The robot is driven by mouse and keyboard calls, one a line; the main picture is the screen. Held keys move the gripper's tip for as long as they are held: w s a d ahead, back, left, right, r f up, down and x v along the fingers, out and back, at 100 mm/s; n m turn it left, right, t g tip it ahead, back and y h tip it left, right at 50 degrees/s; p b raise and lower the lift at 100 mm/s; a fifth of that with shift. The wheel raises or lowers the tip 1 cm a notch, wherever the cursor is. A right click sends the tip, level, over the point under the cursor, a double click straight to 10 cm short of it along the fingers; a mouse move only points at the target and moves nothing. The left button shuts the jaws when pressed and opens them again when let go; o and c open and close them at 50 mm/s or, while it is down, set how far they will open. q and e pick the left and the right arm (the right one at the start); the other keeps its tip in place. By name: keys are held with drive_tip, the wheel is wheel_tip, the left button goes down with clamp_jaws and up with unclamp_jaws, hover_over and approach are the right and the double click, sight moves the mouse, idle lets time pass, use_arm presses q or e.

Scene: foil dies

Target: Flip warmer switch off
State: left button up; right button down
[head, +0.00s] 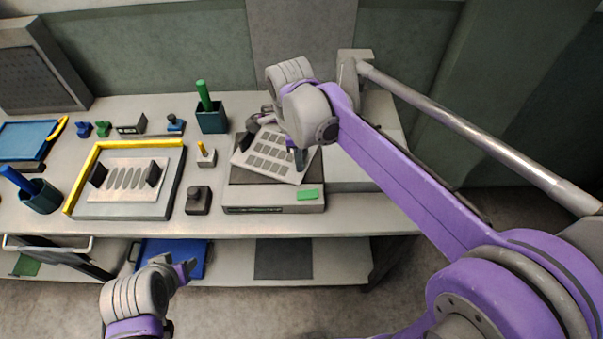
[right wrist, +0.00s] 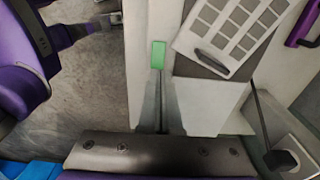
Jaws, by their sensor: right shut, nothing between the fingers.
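The warmer (head: 232,196) is a low grey box near the table's front edge. A flat green piece (head: 308,194), which looks like its switch, sits at its front right corner; it also shows in the right wrist view (right wrist: 158,54). I cannot tell which way it is set. A pale sheet with grey squares (head: 250,160) lies tilted on top of the warmer. My right gripper (head: 300,160) is shut and empty above the warmer; in the right wrist view its fingertips point toward the green piece. My left gripper (head: 186,268) is low in front of the table; its opening is unclear.
A yellow-edged tray (head: 125,212) holds a plate with slots and black blocks. A dark cup (head: 211,121) with a green stick stands behind. Shelves lie below the table.

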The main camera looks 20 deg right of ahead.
drive_tip(key=r, duration=0.1)
drive_tip(key=a+r, duration=0.1)
drive_tip(key=shift+r, duration=0.4)
drive_tip(key=shift+d, duration=0.1)
drive_tip(key=s+d+f+n+t, duration=0.2)
drive_tip(key=s+f+n, duration=0.3)
drive_tip(key=n, duration=0.5)
drive_tip(key=s+d+f+n+t, duration=0.3)
drive_tip(key=s+f+n+t, duration=0.1)
drive_tip(key=s+n, duration=0.5)
drive_tip(key=shift+d+f+n+y, duration=0.15)
drive_tip(key=shift+f+n+y, duration=0.25)
drive_tip(key=shift+n, duration=0.7)
drive_tip(key=shift+f, duration=0.1)
